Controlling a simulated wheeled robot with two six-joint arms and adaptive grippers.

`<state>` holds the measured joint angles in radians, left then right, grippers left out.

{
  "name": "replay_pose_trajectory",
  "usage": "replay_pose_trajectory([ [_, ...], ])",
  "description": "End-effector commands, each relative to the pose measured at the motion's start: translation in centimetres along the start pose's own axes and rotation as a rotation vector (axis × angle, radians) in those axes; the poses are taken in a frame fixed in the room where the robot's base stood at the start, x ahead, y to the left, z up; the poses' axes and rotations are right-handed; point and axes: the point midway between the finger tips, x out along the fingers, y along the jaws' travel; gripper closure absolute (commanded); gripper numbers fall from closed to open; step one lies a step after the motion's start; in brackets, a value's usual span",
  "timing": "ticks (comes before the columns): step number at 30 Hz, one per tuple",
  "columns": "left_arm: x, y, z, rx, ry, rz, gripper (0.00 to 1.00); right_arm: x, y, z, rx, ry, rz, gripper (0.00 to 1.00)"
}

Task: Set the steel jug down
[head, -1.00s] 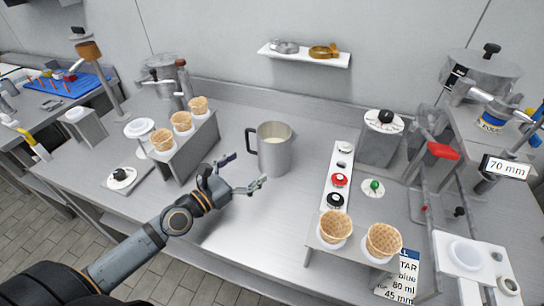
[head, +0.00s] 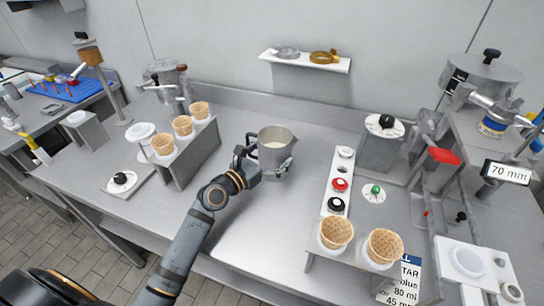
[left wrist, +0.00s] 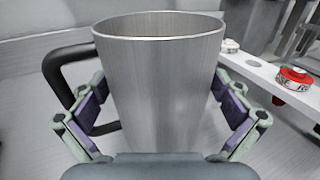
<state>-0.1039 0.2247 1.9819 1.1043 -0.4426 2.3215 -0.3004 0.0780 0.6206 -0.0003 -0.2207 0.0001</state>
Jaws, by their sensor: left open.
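The steel jug (head: 274,147) stands upright on the steel counter in the middle of the head view, with pale contents showing inside its mouth. In the left wrist view the jug (left wrist: 160,85) fills the middle, its black handle (left wrist: 65,75) on the left. My left gripper (head: 268,165) is open around the jug's body. In the left wrist view its fingers (left wrist: 160,112) stand on both sides of the jug, with the left finger near the handle. Whether the pads touch the wall I cannot tell. My right gripper is not in view.
A stand with several waffle cones (head: 183,127) is left of the jug. A white strip with red and black knobs (head: 338,185) is close on its right. Two cones (head: 337,232) stand at the front right. The counter before the jug (head: 255,220) is clear.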

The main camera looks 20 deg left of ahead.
Motion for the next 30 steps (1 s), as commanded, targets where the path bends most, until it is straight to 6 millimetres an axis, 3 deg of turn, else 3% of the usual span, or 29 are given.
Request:
replay_pose_trajectory([
  [8,0.47,-0.03,0.02,0.000,0.000,-0.001,0.01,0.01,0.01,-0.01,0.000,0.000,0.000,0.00],
  [24,0.43,-0.02,-0.02,0.000,0.001,-0.001,0.75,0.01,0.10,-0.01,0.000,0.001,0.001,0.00],
  [30,0.45,-0.01,0.27,0.001,-0.005,0.000,0.76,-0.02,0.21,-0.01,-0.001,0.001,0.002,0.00],
])
